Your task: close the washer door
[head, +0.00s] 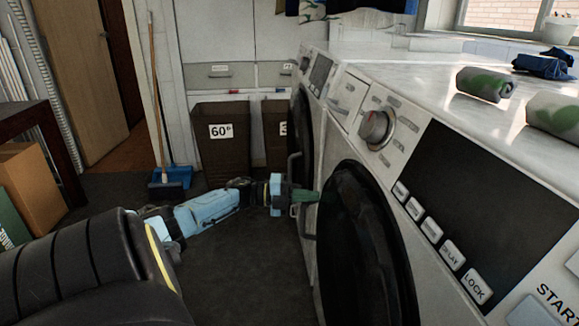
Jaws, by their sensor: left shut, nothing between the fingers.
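The near washer (455,150) is white with a control panel, a dial and a round black door (362,245). The door lies close to the washer's front; I cannot tell whether it is fully closed. A grey handle (308,222) shows at the door's left edge. My left gripper (308,196) is shut and empty, reaching in from the left with its green fingertips at the door's left edge, by the handle. I cannot tell whether they touch. A second machine stands behind with its own dark round door (300,128) and handle (293,168). My right gripper is out of view.
Brown hampers (222,150) stand at the back. A broom (157,90) and blue dustpan (172,177) are at the back left. Cardboard (35,185) is at the left. Rolled towels (485,84) lie on the counter. The dark floor between is mostly clear.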

